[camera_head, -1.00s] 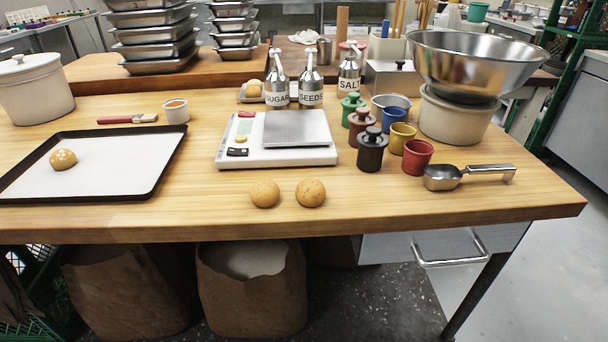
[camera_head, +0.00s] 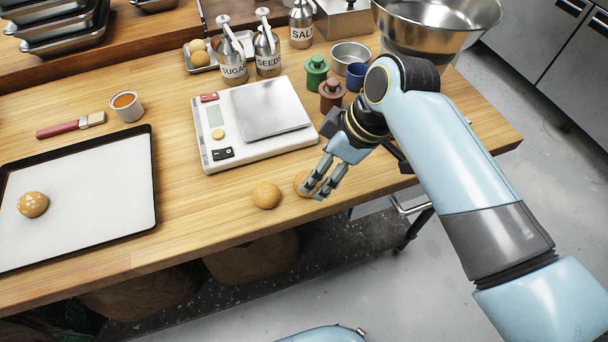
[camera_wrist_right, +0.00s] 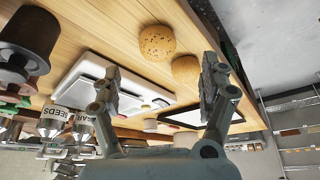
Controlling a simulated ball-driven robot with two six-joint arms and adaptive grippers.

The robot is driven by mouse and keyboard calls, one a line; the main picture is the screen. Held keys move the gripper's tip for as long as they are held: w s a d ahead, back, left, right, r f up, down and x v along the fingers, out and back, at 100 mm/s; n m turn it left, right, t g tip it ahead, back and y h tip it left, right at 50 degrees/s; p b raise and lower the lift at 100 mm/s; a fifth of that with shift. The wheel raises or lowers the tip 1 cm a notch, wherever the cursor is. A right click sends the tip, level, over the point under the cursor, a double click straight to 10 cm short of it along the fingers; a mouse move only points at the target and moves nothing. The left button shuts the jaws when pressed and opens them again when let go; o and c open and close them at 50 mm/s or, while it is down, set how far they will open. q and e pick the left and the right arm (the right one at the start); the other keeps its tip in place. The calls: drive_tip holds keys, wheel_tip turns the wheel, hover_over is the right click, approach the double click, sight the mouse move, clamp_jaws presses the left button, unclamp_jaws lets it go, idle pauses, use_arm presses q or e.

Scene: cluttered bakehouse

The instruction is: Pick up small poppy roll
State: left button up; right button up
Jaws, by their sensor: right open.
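A small round speckled roll (camera_head: 301,180) lies near the table's front edge, partly hidden behind the fingers of my right gripper (camera_head: 314,193). In the right wrist view, this roll (camera_wrist_right: 157,42) shows dark specks like poppy seeds. A plainer golden roll (camera_head: 266,196) lies just left of it; it also shows in the right wrist view (camera_wrist_right: 186,68). My right gripper (camera_wrist_right: 163,64) is open, its fingers apart with nothing between them, close to the speckled roll. My left gripper is not in view.
A white scale (camera_head: 258,155) stands behind the rolls. A lined baking tray (camera_head: 100,190) with a flake-topped roll (camera_head: 33,204) is at left. Bare wood lies between tray and rolls.

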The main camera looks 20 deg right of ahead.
drive_tip(key=x, duration=0.2)
drive_tip(key=shift+w+a+f, duration=0.15)
drive_tip(key=shift+w+f, duration=0.05)
drive_tip(key=shift+f, duration=0.05)
drive_tip(key=x, duration=0.4)
drive_tip(key=shift+w+f+p, duration=0.1)
drive_tip(key=shift+f+p, duration=0.1)
drive_tip(key=shift+p, duration=0.1)
drive_tip(key=c, duration=1)
drive_tip(key=shift+r, duration=0.1)
